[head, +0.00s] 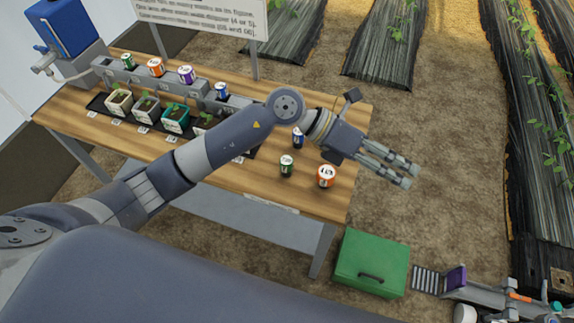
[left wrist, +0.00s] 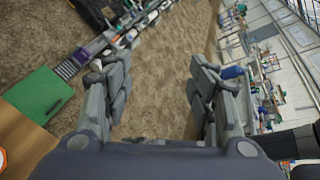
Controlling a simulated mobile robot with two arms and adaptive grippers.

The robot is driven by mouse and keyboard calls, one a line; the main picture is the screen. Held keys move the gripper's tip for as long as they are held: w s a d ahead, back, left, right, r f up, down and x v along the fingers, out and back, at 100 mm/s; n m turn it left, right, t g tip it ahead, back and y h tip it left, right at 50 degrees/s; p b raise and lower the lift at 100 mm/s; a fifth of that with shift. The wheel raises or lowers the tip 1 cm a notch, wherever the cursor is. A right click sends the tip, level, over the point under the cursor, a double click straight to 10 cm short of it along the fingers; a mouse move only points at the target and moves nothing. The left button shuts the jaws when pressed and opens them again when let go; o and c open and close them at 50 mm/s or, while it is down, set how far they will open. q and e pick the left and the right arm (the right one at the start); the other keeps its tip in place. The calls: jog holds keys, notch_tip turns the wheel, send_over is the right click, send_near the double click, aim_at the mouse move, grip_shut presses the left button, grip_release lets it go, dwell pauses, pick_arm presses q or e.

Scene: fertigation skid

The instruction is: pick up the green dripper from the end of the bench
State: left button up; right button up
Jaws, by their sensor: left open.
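The green dripper (head: 286,166) is a small can-like piece with a pale top, standing upright near the right end of the wooden bench (head: 245,180). A red-orange dripper (head: 326,177) stands to its right and a blue one (head: 298,139) stands behind it. My left gripper (head: 412,175) is open and empty, past the bench's right end and to the right of the drippers. In the left wrist view its spread fingers (left wrist: 155,100) have only bare soil between them. The green dripper is not visible there. My right gripper is not in view.
A rail on the bench holds several drippers, another green one (head: 127,61) among them, above potted seedlings (head: 175,118). My left arm hides part of the bench. A green box (head: 371,264) stands on the ground by the bench's right end. A sign (head: 205,12) rises behind.

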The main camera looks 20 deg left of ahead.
pick_arm(q)
jog(key=w+a+f+m+y, duration=0.2)
jog(key=w+a+f+y, duration=0.1)
jog(key=a+f+y, duration=0.4)
jog(key=n+y, duration=0.1)
jog(key=y, duration=0.5)
send_over(287, 160)
jog(key=shift+w+f, duration=0.1)
jog(key=shift+f, duration=0.7)
jog(key=shift+a+f, duration=0.2)
jog(key=shift+f, duration=0.15)
notch_tip(287, 160, down, 4)
jog(key=shift+d+f+p, duration=0.1)
jog(key=shift+f+p, duration=0.15)
jog(key=shift+p, duration=0.35)
notch_tip(287, 160, down, 5)
jog(key=shift+r+p, duration=0.1)
jog(key=shift+p, duration=0.9)
jog(key=shift+f, duration=0.3)
jog(key=c, duration=1)
